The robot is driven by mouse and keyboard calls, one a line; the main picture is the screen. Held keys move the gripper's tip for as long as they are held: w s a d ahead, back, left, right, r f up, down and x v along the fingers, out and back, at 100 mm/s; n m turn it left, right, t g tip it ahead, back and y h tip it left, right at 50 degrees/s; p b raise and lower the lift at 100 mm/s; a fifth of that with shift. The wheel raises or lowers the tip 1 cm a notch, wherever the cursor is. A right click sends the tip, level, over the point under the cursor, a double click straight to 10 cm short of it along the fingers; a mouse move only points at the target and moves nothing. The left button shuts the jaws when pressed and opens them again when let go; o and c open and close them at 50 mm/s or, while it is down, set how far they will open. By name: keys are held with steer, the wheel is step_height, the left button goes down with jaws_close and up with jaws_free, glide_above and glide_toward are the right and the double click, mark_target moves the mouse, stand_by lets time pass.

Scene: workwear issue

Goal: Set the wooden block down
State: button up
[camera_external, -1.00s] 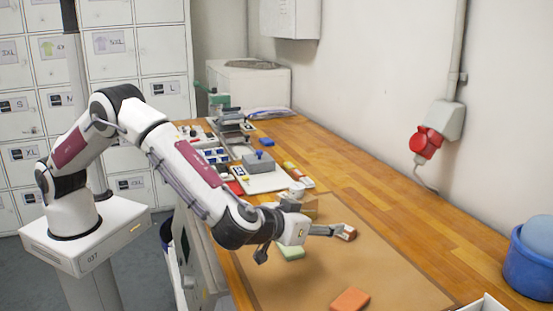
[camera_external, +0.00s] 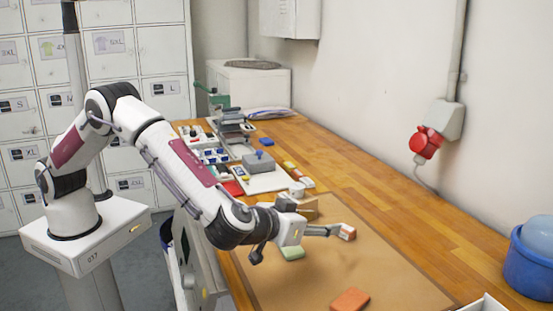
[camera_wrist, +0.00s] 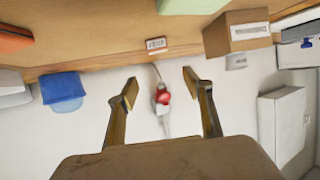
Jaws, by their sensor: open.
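A small reddish-brown block with a pale label, likely the wooden block (camera_external: 347,231), is just past my fingertips, over the far side of the brown mat (camera_external: 395,287). In the wrist view the block (camera_wrist: 156,44) shows ahead of and between the two fingers, with a gap to both. My gripper (camera_external: 333,230) reaches out to the right, nearly level, low over the mat. In the wrist view my gripper (camera_wrist: 160,87) is open, with nothing between its fingertips. I cannot tell whether the block's underside touches the mat.
A cardboard box (camera_wrist: 236,33) stands close to the block, on its right in the wrist view. An orange block (camera_external: 350,299) and a green block (camera_external: 292,253) lie on the mat. A blue tub (camera_external: 530,262) is at the right. Trays with small items fill the far table end.

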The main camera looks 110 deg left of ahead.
steer(key=w+d+r+m+t+h, duration=0.1)
steer(key=d+r+m+t+h, duration=0.2)
steer(key=r, duration=0.6)
steer(key=w+d+r+m+t+h, duration=0.15)
steer(key=d+r+t, duration=0.25)
steer(key=r, duration=0.5)
steer(key=s+d+r+m+t+h, duration=0.2)
steer(key=s+d+r+m+h, duration=0.3)
steer(key=s+d+r+h, duration=0.4)
steer(key=s+d+f+m+g, duration=0.2)
steer(key=s+d, duration=0.2)
steer(key=s, duration=0.6)
steer(key=s+a+f+g, duration=0.1)
steer(key=s+f, duration=0.3)
steer(key=s, duration=0.6)
steer(key=s+a+f+m+g, duration=0.1)
steer(key=s+f, duration=0.4)
steer(key=s, duration=0.6)
steer(key=s+a+f+m+g+y, duration=0.1)
steer(key=s+f+g, duration=0.3)
steer(key=s, duration=0.6)
steer(key=shift+s+a+f+g, duration=0.35)
steer(key=shift+a+f, duration=0.1)
steer(key=shift+a, duration=0.4)
